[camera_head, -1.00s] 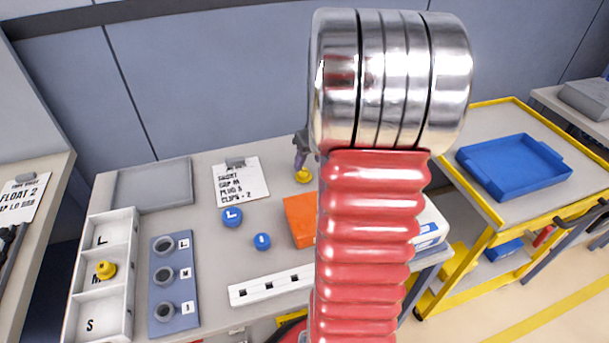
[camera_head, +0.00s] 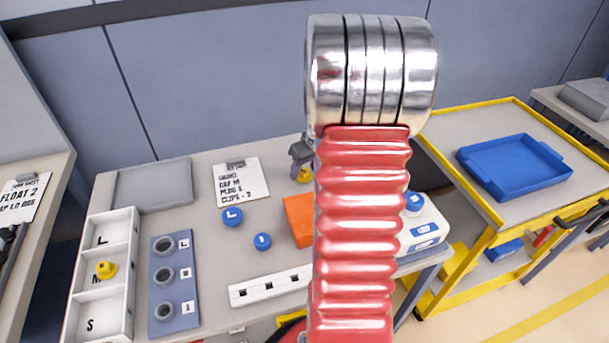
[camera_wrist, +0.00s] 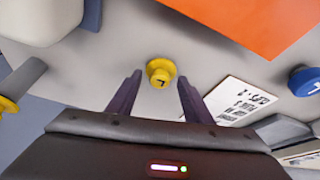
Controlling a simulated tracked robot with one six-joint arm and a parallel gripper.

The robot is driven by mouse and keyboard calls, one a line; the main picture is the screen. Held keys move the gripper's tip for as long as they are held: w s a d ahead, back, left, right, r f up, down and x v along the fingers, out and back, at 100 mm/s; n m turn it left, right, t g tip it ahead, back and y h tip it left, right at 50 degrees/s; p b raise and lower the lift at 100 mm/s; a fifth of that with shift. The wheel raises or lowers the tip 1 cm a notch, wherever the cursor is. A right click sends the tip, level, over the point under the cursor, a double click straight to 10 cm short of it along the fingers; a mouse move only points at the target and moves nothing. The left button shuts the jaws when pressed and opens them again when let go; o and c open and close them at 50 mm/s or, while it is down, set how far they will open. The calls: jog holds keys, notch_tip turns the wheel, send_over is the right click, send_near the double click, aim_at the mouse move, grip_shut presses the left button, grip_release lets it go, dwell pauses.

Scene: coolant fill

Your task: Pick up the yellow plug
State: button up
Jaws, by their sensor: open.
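A yellow plug (camera_head: 304,176) stands on the grey workbench near the clipboard, partly behind my arm in the head view. In the wrist view the yellow plug (camera_wrist: 160,72) shows a dark mark on top, apparently an upside-down L. My gripper (camera_wrist: 158,80) is open, with its two dark fingers on either side of the plug in the picture and nothing held. I cannot tell how far above the plug the fingertips are. My gripper (camera_head: 301,150) also shows in the head view, mostly hidden by my arm. Another yellow plug (camera_head: 105,269) sits in the M compartment of the white tray (camera_head: 122,220).
An orange block (camera_head: 299,220) and blue plugs (camera_head: 232,217) (camera_head: 263,241) lie nearby. The clipboard (camera_head: 241,181) is left of the plug. A blue-grey socket block (camera_head: 175,318) and white slotted strip (camera_head: 268,288) stand in front. A white box (camera_head: 424,235) is right of my arm.

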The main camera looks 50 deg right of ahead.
jog(key=shift+c, duration=0.4)
jog(key=c, duration=1.1)
